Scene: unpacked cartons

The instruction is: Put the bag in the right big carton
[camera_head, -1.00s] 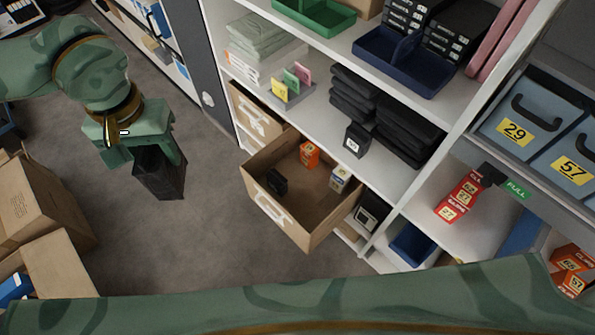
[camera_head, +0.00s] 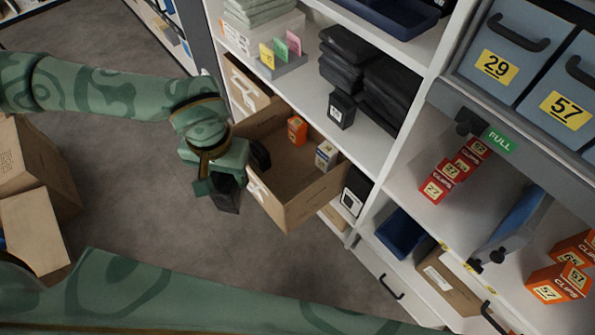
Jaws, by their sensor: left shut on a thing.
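A dark bag (camera_head: 228,199) hangs below my left gripper (camera_head: 217,182), which is shut on it. The gripper is in front of the near left corner of an open cardboard drawer box and hides part of it. Whether they touch cannot be told. A big open carton (camera_head: 38,160) stands on the floor at the left edge, partly cut off, with a flap folded out. No second big carton shows clearly. My right gripper is not in view; a green arm link of mine crosses the bottom.
The pulled-out cardboard box (camera_head: 290,215) holds an orange box (camera_head: 297,130), a white box (camera_head: 326,155) and a dark item. The shelf unit has black folded bags (camera_head: 385,95), red clip boxes (camera_head: 437,187) and blue bins (camera_head: 503,60). Grey floor between carton and shelves is free.

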